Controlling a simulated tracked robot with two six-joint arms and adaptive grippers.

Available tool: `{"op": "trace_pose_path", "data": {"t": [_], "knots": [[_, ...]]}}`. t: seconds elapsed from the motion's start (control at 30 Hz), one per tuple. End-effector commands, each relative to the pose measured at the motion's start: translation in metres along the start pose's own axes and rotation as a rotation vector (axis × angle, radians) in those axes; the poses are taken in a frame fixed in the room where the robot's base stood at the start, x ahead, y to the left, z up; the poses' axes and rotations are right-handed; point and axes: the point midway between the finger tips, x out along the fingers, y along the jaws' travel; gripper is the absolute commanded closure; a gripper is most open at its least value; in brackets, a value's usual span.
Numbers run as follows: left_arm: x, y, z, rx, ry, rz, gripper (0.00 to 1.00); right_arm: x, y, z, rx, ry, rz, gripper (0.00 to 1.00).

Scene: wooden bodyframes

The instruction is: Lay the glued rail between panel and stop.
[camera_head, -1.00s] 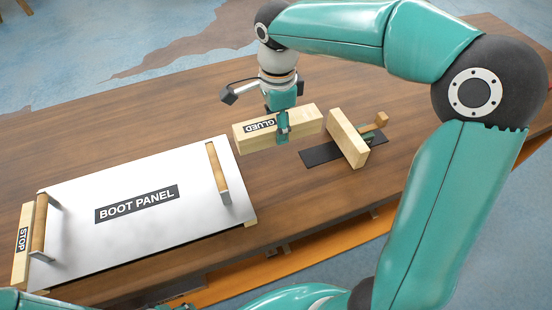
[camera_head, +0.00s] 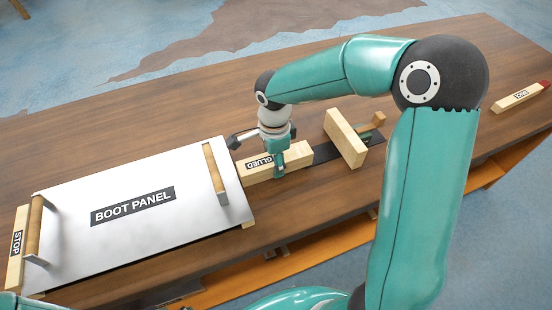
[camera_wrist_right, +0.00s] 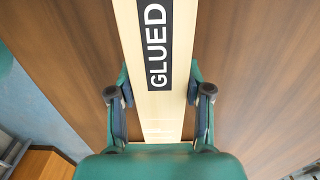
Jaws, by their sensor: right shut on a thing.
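The glued rail (camera_head: 301,156) is a pale wooden bar with a black GLUED label. My right gripper (camera_head: 279,172) is shut around its middle from above; the wrist view shows a finger on each side of the rail (camera_wrist_right: 155,110). The rail is low over or on the table, off the right edge of the white boot panel (camera_head: 110,235); I cannot tell whether it touches panel or table. The block labelled STOP (camera_head: 14,270) lies at the panel's left edge. My left gripper is out of view.
An upright wooden block (camera_head: 345,139) with a peg handle stands on a dark strip (camera_head: 326,153) right of the rail. The panel has two wooden handles (camera_head: 215,172). A red-tipped labelled stick (camera_head: 519,97) lies far right. The table behind is clear.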

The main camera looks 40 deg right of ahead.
Motion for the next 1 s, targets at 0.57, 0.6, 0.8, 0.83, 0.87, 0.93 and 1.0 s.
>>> {"op": "trace_pose_path", "data": {"t": [0.57,0.6,0.8,0.83,0.87,0.93,1.0], "knots": [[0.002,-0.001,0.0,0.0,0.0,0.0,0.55,0.001,0.0,0.0,0.0,0.0,-0.001,0.26],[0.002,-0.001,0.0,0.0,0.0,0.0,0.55,0.001,0.0,0.0,0.0,0.0,-0.001,0.26],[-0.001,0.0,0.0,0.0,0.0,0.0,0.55,-0.009,-0.001,0.0,0.001,0.0,-0.005,0.26],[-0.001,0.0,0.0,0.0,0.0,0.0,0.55,-0.012,-0.001,0.0,0.001,0.0,-0.006,0.26],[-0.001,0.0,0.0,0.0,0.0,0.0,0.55,-0.016,-0.002,0.0,0.001,0.0,-0.006,0.26],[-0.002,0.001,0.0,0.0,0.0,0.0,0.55,-0.028,-0.001,0.0,0.002,0.0,-0.005,0.26],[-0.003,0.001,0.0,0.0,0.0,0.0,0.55,-0.042,-0.002,0.0,0.002,-0.001,-0.007,0.26]]}}
